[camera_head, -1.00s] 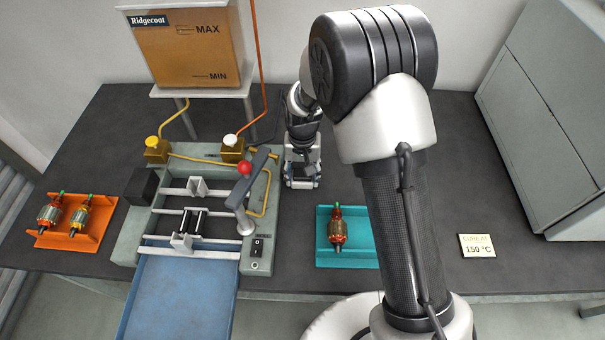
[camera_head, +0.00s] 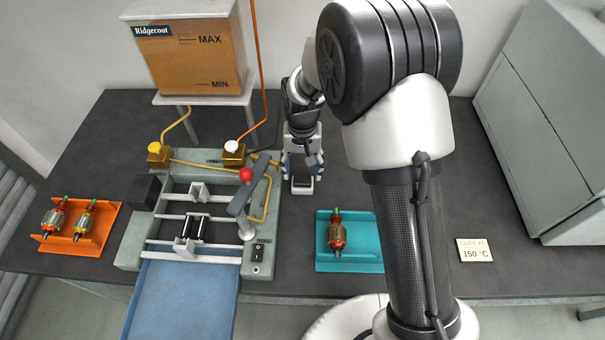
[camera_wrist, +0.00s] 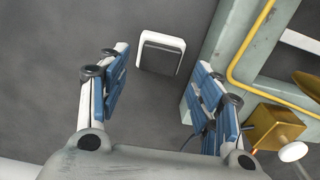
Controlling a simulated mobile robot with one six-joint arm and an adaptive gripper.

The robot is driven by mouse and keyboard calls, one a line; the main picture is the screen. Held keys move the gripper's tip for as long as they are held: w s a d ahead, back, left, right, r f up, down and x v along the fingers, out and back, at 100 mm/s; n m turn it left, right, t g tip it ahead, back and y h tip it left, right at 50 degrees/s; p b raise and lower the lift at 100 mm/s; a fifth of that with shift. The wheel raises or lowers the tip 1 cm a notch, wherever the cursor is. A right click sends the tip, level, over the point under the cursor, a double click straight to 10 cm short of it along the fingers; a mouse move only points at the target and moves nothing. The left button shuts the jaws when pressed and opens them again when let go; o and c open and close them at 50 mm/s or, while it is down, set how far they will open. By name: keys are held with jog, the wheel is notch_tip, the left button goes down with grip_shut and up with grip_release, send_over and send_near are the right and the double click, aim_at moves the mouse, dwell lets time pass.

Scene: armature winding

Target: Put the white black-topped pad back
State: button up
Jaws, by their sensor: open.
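The white black-topped pad (camera_head: 302,185) lies on the dark bench, right of the green-grey machine. In the wrist view the pad (camera_wrist: 161,50) lies flat, white-rimmed with a dark top, beyond and between my fingers. My gripper (camera_head: 303,164) is over the pad's far side in the head view. In the wrist view my gripper (camera_wrist: 160,80) has its two blue-padded fingers wide apart, with nothing held between them and a gap to the pad. Part of the pad is hidden by my gripper in the head view.
The machine (camera_head: 128,252) has a red-knobbed lever (camera_head: 246,175) close to my gripper's left. A teal tray (camera_head: 365,262) with an armature (camera_head: 337,234) stands to the right in front. An orange tray (camera_head: 70,246) holds two armatures. Bench behind and left of the grey cabinet (camera_head: 550,120) is clear.

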notch_tip(320, 180, up, 6)
jog(key=p, duration=0.1)
jog(key=shift+r, duration=0.15)
notch_tip(320, 180, up, 7)
send_over(303, 179)
jog(key=s+d, duration=0.2)
jog(key=d, duration=0.1)
jog(key=s+d+r+t, duration=0.2)
jog(key=s+d+r, duration=0.4)
jog(key=s+r, duration=0.3)
jog(key=s+d+r+t, duration=0.1)
jog(key=s+d, duration=0.1)
jog(key=s, duration=0.5)
jog(key=s+d+r+t, duration=0.1)
jog(key=s+d+r, duration=0.1)
jog(key=s, duration=0.6)
jog(key=shift+d+r+t, duration=0.25)
jog(key=shift+d+t, duration=0.05)
jog(key=shift+d, duration=0.3)
jog(key=shift+w, duration=0.1)
